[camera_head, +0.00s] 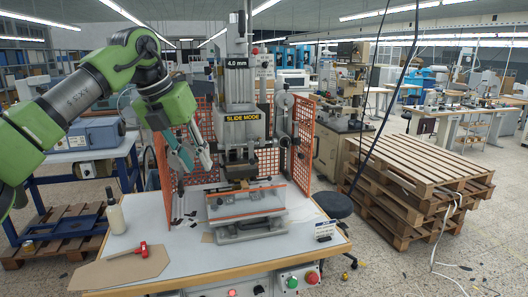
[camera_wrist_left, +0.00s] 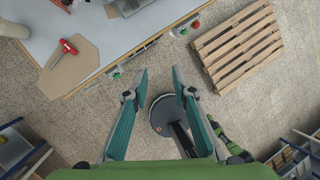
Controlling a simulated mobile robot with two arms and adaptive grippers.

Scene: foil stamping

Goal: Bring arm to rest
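My left arm comes in from the left in the head view, green and grey, bent at the elbow high over the table. My left gripper (camera_head: 200,166) hangs in front of the left orange mesh guard, its fingers pointing down. In the left wrist view my left gripper (camera_wrist_left: 158,82) has its two teal fingers spread apart. Nothing is between them; beyond the gap I see the speckled floor. My right gripper cannot be made out in either view.
The stamping press (camera_head: 240,130) stands on the worktable (camera_head: 190,262) between orange mesh guards (camera_head: 303,140). A white bottle (camera_head: 115,214) and a red-handled tool (camera_head: 142,249) on brown board (camera_head: 110,270) are at the left. A pallet stack (camera_head: 420,165) and stool (camera_head: 333,205) stand right.

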